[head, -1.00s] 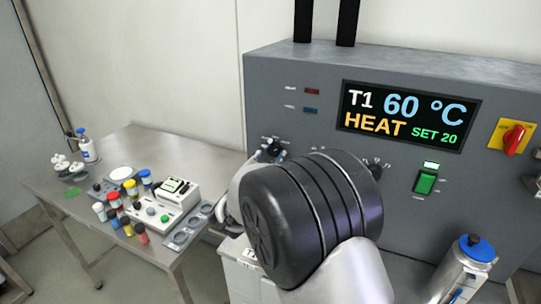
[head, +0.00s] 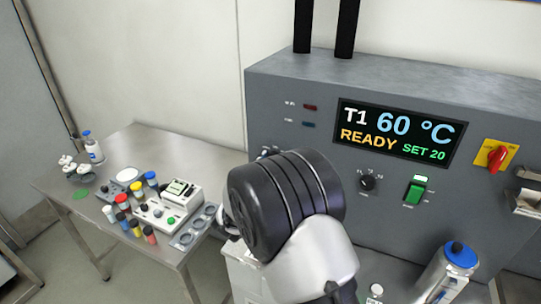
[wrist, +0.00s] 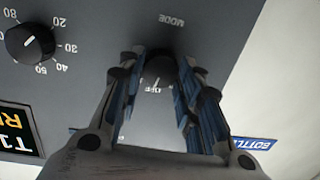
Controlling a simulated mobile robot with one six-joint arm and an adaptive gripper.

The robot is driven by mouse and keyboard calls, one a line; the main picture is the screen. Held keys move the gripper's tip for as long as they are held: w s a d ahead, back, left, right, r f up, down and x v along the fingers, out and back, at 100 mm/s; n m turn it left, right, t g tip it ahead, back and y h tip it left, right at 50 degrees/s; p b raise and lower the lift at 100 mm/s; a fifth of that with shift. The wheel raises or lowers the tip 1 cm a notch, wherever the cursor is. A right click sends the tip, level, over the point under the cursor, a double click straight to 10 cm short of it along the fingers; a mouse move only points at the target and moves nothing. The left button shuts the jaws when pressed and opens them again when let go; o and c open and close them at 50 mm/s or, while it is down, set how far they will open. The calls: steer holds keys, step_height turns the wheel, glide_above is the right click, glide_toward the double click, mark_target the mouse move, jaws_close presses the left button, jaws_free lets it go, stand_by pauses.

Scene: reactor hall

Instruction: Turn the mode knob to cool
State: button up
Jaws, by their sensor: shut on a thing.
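The mode knob (wrist: 159,68) is a dark round knob on the grey panel, seen under the printed word MODE in the wrist view. My gripper (wrist: 160,62) is shut on it, one finger on each side. Part of an OFF mark shows between the fingers; the knob's pointer and its other marks cannot be made out. In the head view my arm hides the gripper and most of the knob area. The display (head: 396,130) reads T1 60 °C, READY, SET 20.
A green switch (head: 415,192), red rotary switch (head: 497,158) and blue-capped bottle (head: 458,268) are to the right. A cluttered steel table (head: 130,145) stands left.

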steer(key=n+p, duration=0.4)
steer(key=n, duration=0.1)
steer(key=n+g+h+p, duration=0.1)
steer(key=n+p, duration=0.4)
steer(key=n, duration=0.1)
steer(key=shift+a, duration=0.15)
steer(key=shift+p, duration=0.3)
steer(key=o, duration=1.1)
steer(key=shift+w, duration=0.1)
steer(key=v, duration=1.2)
steer(key=shift+a, duration=0.1)
